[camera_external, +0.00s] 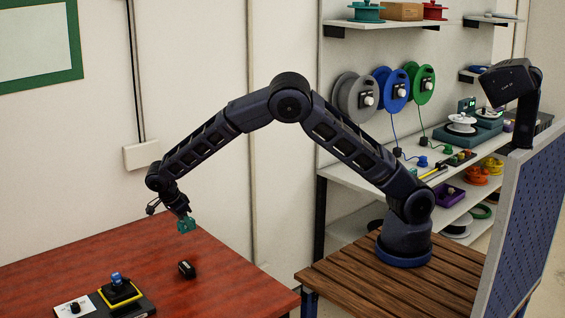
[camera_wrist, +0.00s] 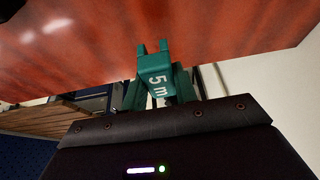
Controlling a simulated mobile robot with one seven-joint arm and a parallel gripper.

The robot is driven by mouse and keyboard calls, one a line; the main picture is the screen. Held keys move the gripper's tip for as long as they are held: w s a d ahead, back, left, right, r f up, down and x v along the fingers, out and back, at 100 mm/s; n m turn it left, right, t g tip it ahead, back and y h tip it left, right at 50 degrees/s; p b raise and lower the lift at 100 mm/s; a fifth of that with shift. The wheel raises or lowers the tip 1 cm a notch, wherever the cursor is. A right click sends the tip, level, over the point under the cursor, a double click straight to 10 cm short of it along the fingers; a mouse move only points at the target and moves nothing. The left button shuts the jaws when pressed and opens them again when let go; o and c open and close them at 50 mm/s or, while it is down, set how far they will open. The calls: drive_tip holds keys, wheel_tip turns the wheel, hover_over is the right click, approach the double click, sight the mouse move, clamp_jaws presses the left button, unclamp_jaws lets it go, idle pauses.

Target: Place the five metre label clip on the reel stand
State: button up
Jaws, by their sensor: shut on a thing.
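The teal label clip (camera_external: 186,225), marked "5 m", is held between the fingertips of my gripper (camera_external: 184,214) above the red table. The clip also shows in the wrist view (camera_wrist: 156,80), its lettering facing the camera and its two prongs pointing away from my gripper. My gripper is shut on it, and the clip is clear of the tabletop. On the table's near left is a black base with a yellow-edged square and a blue knob (camera_external: 117,279). I cannot tell whether this is the reel stand.
A small black object (camera_external: 187,269) lies on the red table (camera_external: 235,285) below and near my gripper. Shelves at right hold grey, blue and green reels (camera_external: 424,84). The table's right part is clear.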

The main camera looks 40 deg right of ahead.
sight(178, 223)
drive_tip(key=shift+f, duration=2.6)
drive_tip(key=shift+f, duration=0.1)
drive_tip(key=o, duration=0.9)
drive_tip(key=shift+o, duration=0.2)
drive_tip(key=v, duration=1)
drive_tip(key=shift+w+a+r, duration=0.15)
drive_tip(key=shift+a+r, duration=0.05)
drive_tip(key=shift+a, duration=0.2)
